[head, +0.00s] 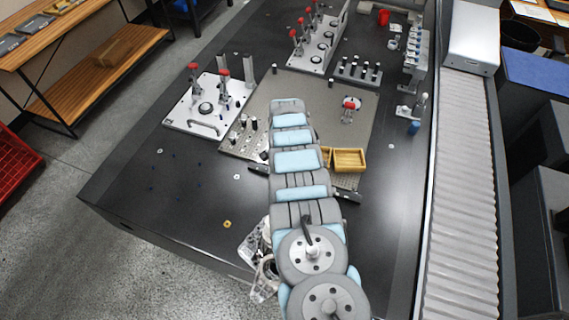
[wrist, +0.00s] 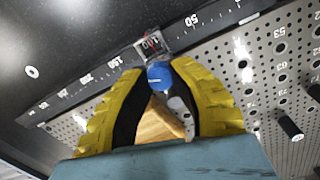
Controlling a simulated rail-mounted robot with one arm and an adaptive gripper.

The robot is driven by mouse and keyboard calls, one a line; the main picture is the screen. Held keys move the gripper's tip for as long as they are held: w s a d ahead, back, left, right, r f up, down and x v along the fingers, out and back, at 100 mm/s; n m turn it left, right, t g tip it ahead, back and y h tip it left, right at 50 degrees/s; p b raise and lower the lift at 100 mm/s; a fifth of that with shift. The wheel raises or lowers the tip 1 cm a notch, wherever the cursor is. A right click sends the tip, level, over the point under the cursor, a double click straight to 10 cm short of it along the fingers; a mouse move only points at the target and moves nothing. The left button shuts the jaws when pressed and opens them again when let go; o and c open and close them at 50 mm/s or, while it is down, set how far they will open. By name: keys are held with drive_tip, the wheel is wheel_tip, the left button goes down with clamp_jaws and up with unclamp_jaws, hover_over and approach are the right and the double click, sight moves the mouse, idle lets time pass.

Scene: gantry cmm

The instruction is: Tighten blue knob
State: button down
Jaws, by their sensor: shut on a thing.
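The blue knob (wrist: 159,76) shows in the wrist view, between the tips of my gripper (wrist: 157,70). The yellow-and-black fingers are shut on it from both sides. It sits just below a small metal block (wrist: 151,43) with a clear window, on a dark bar with a scale (wrist: 95,80). I cannot tell how far the knob is turned. In the head view my arm hides the knob and my gripper; the dark bar's end (head: 348,197) shows right of the arm.
The perforated plate (head: 262,101) carries several small posts. Clamp fixtures with red handles (head: 209,105) stand left and behind.

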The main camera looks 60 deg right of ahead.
drive_tip(key=shift+f, duration=0.1)
drive_tip(key=c, duration=0.8)
unclamp_jaws()
drive_tip(key=shift+c, duration=0.2)
drive_tip(key=shift+d+r, duration=0.1)
drive_tip(key=shift+r, duration=1.65)
wheel_tip(320, 180, up, 9)
drive_tip(key=shift+f, duration=0.15)
